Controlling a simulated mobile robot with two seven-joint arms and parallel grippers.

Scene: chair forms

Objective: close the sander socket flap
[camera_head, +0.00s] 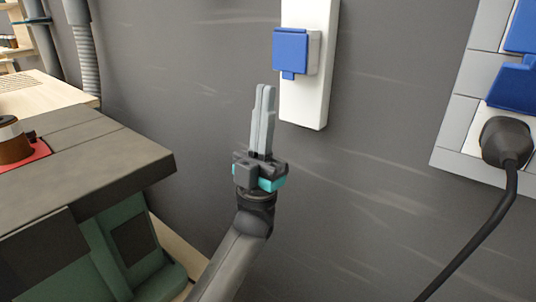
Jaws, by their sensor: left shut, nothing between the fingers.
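A white wall plate (310,100) carries a grey socket box with a blue flap (290,50). This flap lies flat over the front of its box and looks shut, with a small tab at its lower edge. At the right edge, another blue flap (514,86) stands above a black plug (505,141) seated in its socket; it is partly cut off by the frame. No label shows which socket is the sander's. My left gripper (265,92) is shut and empty, fingers pointing up, just below and left of the white plate's flap. My right gripper is out of view.
A black cable (478,238) hangs from the plug. A dark-topped workbench (95,160) with a green base stands at the left, with a brown jar (14,142) on a red mat. Grey hoses (86,50) run up behind it. The grey wall between the sockets is clear.

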